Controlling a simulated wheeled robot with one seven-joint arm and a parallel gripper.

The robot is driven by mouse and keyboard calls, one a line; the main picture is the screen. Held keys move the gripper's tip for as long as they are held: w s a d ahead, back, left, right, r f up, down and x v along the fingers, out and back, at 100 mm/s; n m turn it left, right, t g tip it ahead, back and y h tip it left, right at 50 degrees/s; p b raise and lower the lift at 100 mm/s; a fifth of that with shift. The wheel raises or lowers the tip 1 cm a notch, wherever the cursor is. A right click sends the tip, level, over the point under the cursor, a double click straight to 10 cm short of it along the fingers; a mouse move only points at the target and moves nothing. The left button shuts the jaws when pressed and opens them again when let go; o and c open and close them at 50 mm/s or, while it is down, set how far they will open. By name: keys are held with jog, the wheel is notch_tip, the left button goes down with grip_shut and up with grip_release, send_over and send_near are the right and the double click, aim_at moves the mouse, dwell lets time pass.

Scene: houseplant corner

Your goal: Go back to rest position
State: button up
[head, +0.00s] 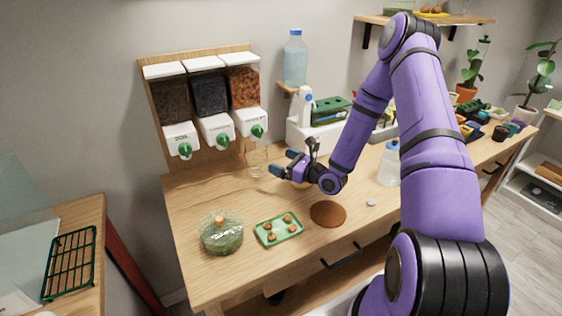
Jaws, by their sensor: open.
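My purple arm reaches over the wooden workbench (195,202) from the right side of the head view. My gripper (284,163) is above the bench's middle, with its blue-tipped fingers pointing left. It is open, and nothing shows held between its fingers. A clear glass (258,162) stands just left of the fingertips, close to them; I cannot tell whether they touch. My arm hides part of the bench's right half.
Wall dispensers (217,128) hang behind the bench's left part. A green-filled jar (221,232), a green tray (278,230) with small brown pieces and a brown disc (328,214) lie in front. A white bottle (389,163) stands near my arm. A shelf (440,19) is above.

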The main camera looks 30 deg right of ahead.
jog(key=shift+r, duration=0.1)
jog(key=s+a+r+n+g+y, duration=0.2)
jog(key=s+a+r+n+g, duration=0.5)
jog(key=r+n, duration=0.35)
jog(key=s+a+r+n+g+y, duration=0.1)
jog(key=s+a+r+n+g, duration=0.7)
jog(key=r, duration=0.4)
jog(key=s+d+r+n+t+h, duration=0.1)
jog(key=s+d+r+n+h, duration=0.2)
jog(key=s, duration=0.4)
jog(key=s+d+r+n+t+h, duration=0.2)
jog(key=s+d+r+n+h, duration=0.1)
jog(key=s+r+n+h, duration=0.1)
jog(key=s+d+r+n+t+h, duration=0.1)
jog(key=s+d+r+n+h, duration=0.2)
jog(key=s, duration=0.6)
notch_tip(320, 180, up, 3)
jog(key=shift+s+f+n+t+h, duration=0.15)
jog(key=shift+s+n+t+h, duration=0.25)
jog(key=shift+n+h, duration=0.5)
jog(key=shift+d, duration=0.1)
